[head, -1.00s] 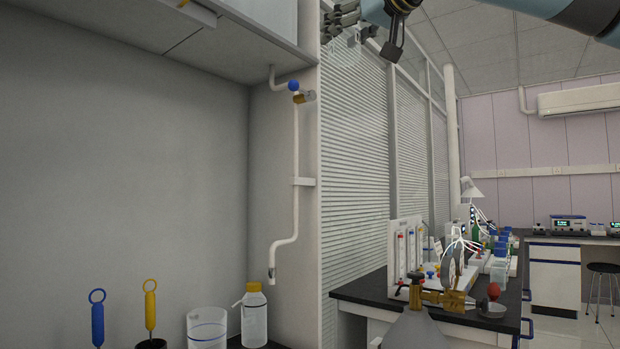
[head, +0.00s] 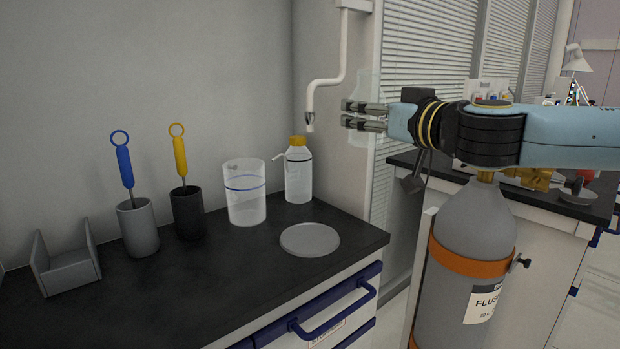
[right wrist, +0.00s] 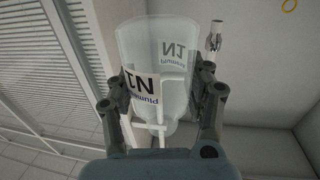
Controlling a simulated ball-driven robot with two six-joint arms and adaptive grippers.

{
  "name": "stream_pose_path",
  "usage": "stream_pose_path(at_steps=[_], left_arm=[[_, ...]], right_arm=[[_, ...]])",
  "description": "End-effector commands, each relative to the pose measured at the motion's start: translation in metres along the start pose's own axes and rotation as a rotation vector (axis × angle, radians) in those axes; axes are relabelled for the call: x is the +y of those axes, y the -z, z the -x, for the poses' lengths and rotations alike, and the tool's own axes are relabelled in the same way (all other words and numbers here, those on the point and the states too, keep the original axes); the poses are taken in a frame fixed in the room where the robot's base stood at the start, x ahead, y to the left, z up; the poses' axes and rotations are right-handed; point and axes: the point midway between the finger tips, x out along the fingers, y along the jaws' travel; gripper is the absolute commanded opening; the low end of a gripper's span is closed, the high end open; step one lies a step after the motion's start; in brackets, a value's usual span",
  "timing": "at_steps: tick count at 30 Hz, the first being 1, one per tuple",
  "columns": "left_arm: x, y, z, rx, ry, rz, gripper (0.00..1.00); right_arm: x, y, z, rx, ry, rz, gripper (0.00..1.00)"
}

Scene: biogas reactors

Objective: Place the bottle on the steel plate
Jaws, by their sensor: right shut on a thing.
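The steel plate (head: 310,240) is a flat grey disc on the black bench top near its right front edge. My right gripper (head: 351,116) reaches in from the right, above and to the right of the plate. It is shut on a clear bottle (head: 368,86), whose faint outline shows around the fingers. In the right wrist view the bottle (right wrist: 146,40) sits between both fingers (right wrist: 160,92), with a lettered label on it. The bottle is well above the bench, apart from the plate. My left gripper is not in view.
A yellow-capped wash bottle (head: 298,174) and a clear beaker (head: 245,195) stand behind the plate. Two brush holders (head: 137,230) and a grey rack (head: 66,270) are farther left. A downpipe (head: 330,85) hangs left of my gripper. A gas cylinder (head: 470,240) stands right.

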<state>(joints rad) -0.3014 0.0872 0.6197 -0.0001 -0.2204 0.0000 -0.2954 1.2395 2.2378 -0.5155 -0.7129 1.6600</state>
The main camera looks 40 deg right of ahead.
Motion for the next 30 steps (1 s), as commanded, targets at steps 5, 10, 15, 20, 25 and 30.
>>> stream_pose_path(at_steps=[5, 10, 15, 20, 25, 30], left_arm=[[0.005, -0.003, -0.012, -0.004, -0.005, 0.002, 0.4], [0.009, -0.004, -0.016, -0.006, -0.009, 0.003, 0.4], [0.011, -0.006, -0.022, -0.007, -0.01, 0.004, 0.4], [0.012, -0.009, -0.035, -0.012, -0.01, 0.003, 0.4], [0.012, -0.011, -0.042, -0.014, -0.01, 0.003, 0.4], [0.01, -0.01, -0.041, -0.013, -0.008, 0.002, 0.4]], right_arm=[[-0.021, -0.093, 0.066, -0.01, 0.019, -0.006, 0.14], [-0.033, -0.128, 0.109, -0.001, 0.025, -0.001, 0.14], [-0.038, -0.136, 0.113, 0.009, 0.025, 0.002, 0.14], [-0.043, -0.136, 0.078, 0.015, 0.024, -0.003, 0.14], [-0.051, -0.133, 0.037, 0.016, 0.027, -0.009, 0.14], [-0.057, -0.131, -0.003, 0.014, 0.026, -0.008, 0.14]])
